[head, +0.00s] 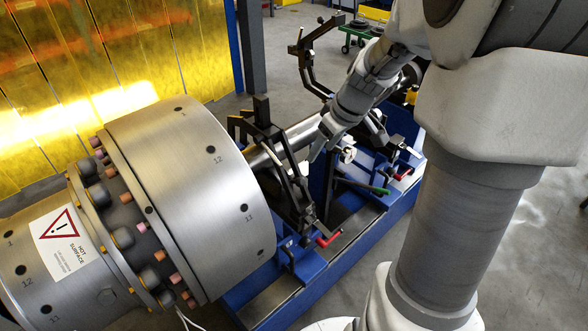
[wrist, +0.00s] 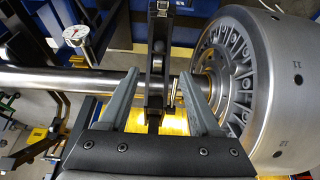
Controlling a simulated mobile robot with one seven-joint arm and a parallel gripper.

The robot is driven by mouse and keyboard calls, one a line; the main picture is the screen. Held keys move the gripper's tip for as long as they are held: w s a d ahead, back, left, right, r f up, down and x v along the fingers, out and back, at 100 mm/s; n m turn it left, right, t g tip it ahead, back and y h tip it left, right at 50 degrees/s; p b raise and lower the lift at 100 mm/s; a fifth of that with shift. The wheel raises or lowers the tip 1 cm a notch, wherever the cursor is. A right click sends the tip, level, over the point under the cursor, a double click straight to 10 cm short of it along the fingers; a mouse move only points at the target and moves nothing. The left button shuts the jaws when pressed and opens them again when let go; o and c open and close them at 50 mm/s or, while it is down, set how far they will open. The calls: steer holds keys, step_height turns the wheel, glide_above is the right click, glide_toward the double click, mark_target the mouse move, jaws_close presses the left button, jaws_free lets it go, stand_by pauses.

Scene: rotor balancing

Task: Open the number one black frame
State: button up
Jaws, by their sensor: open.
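The nearer black frame (head: 293,178) stands around the shaft (head: 284,140) beside the big rotor drum and looks closed over it. A second black frame (head: 304,66) farther back has its upper arm swung up. I see no number on either frame. My gripper (head: 338,148) is over the shaft, just right of the nearer frame. In the wrist view my gripper (wrist: 160,74) is open, with one finger on each side of a black frame bar (wrist: 157,55), and gaps show between bar and fingers. The fingertips are partly hidden in the head view.
The rotor drum (head: 190,190) with a bolted flange fills the left. A blue base (head: 345,245) carries the frames, with a red handle (head: 328,239) and a green handle (head: 372,188). A dial gauge (wrist: 76,33) is at the wrist view's upper left. Grey floor is clear at lower right.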

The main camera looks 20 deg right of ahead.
mark_target(302, 180)
steer(key=b+x, duration=0.4)
steer(key=x, duration=1.2)
jaws_close()
stand_by(0.8)
